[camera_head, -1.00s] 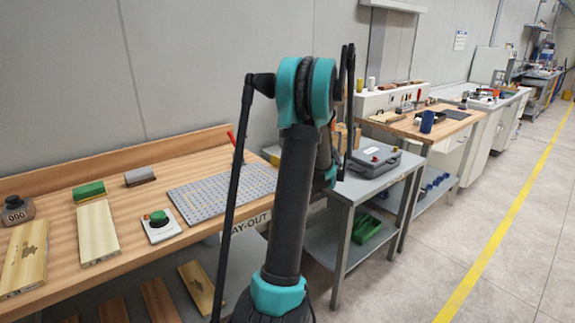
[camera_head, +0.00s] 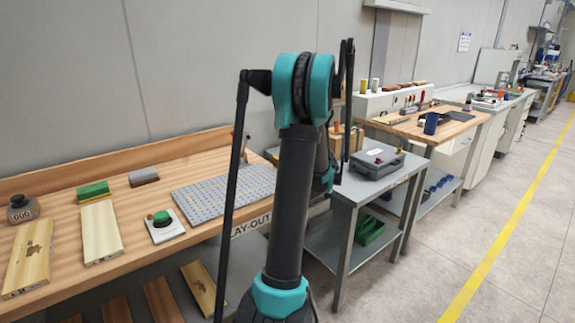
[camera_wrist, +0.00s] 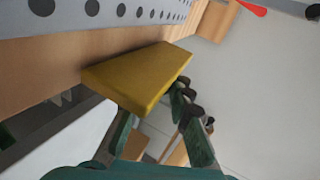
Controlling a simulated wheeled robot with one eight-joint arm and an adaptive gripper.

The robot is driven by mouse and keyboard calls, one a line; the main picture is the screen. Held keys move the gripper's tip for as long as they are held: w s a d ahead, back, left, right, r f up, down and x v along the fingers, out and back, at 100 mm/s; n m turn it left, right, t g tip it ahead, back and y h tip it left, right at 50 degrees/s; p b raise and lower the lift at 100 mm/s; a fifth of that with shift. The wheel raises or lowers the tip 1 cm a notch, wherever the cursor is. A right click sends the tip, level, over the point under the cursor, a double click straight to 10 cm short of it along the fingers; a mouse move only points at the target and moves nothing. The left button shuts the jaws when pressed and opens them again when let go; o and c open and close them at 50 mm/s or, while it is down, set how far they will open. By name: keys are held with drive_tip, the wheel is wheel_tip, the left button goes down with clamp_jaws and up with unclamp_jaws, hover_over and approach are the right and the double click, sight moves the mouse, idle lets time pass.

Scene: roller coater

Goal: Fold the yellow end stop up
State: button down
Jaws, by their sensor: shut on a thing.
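In the wrist view the yellow end stop (camera_wrist: 135,76) is a flat, thick block beside the wooden bench edge and the grey perforated plate. It is tilted in the picture. My gripper (camera_wrist: 150,100) is shut on its near edge, with one finger at the right side and the other partly hidden below the block. In the head view my own arm hides the gripper and the end stop. The perforated plate (camera_head: 222,190) lies on the wooden bench (camera_head: 150,212) left of my arm.
A grey side table (camera_head: 347,193) with a grey case (camera_head: 378,163) stands to the right. The floor right of it is clear.

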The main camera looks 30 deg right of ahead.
drive_tip(key=c, duration=1.6)
unclamp_jaws()
drive_tip(key=shift+c, duration=0.2)
drive_tip(key=v, duration=1.2)
